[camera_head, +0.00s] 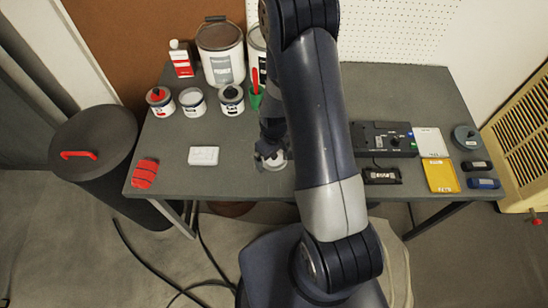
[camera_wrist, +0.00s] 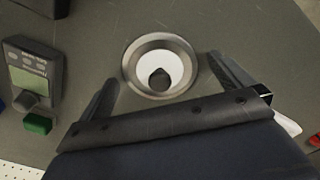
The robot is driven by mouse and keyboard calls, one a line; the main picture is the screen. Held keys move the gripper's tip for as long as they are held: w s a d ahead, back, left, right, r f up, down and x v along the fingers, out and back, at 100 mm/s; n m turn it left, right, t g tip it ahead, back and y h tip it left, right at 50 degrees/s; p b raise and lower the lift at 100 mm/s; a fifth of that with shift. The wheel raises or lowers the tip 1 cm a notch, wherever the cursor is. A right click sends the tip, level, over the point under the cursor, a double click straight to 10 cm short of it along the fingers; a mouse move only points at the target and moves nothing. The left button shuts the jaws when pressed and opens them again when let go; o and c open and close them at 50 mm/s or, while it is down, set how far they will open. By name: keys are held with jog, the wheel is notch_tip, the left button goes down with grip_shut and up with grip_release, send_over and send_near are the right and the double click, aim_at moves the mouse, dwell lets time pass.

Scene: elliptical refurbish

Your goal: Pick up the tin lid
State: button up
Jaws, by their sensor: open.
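The tin lid (camera_wrist: 132,72) is a round piece with a metallic rim, a white middle and a dark knob at its centre. It lies flat on the grey table. In the head view the lid (camera_head: 279,164) is partly covered by my gripper (camera_head: 266,155). In the wrist view my gripper (camera_wrist: 163,70) is open, with one finger to the left of the lid and one to the right. Gaps of table show between the fingers and the rim. Nothing is held. How high the fingertips are above the table is hard to tell.
A meter with a screen (camera_wrist: 28,66) and a green block (camera_wrist: 37,124) are left in the wrist view. Paint tins (camera_head: 192,101) stand at the back left. A white block (camera_head: 204,156) lies left of the lid. A black box (camera_head: 383,139) stands right of my arm.

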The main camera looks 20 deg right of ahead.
jog(key=c, duration=0.9)
jog(key=shift+r, duration=0.1)
jog(key=shift+c, duration=0.2)
